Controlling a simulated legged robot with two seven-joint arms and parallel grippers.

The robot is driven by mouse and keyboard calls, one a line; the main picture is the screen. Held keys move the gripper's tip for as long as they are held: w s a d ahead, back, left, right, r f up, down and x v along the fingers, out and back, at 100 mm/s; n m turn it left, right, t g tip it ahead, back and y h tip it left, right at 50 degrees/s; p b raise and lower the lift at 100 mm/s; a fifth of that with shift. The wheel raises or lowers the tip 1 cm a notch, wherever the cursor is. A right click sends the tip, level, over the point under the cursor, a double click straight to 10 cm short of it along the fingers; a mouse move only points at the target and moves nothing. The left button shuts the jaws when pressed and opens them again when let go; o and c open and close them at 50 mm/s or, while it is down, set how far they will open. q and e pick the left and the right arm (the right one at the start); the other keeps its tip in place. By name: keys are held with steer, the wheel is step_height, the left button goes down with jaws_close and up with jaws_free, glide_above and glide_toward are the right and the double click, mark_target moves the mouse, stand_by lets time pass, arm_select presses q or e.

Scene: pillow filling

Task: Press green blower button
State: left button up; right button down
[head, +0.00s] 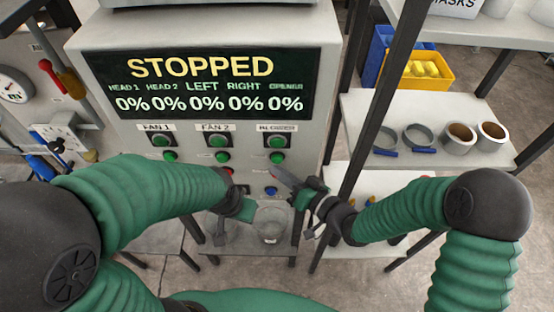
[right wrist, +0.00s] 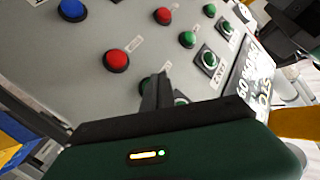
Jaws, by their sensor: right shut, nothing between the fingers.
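The green blower buttons are in the right column of the panel in the head view: an upper one (head: 276,141) in a dark square frame under a blurred label, and a lower one (head: 277,158). My right gripper (head: 281,177) is shut and empty, its tips just below the lower green button. In the right wrist view, the shut fingers (right wrist: 156,92) cover part of a green button (right wrist: 146,86) and of the framed green one (right wrist: 181,98). I cannot tell whether they touch. My left gripper (head: 222,222) is below the panel's left-middle, its jaws unclear.
The display (head: 200,85) reads STOPPED, with all values 0%. Red (right wrist: 117,62) and blue (right wrist: 72,10) buttons lie near the right fingers. A shelf (head: 400,110) with rings and tape rolls stands at the right. A clear container (head: 270,222) sits below the panel.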

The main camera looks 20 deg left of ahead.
steer(key=shift+w, duration=0.25)
steer(key=shift+w+a, duration=0.2)
steer(key=shift+w, duration=0.3)
stand_by(0.8)
steer(key=shift+s+d, duration=0.25)
steer(key=shift+s, duration=0.65)
steer(key=s, duration=0.2)
steer(key=s+d, duration=0.1)
steer(key=s, duration=0.1)
steer(key=shift+s+d, duration=0.2)
steer(key=shift+s, duration=0.2)
stand_by(0.3)
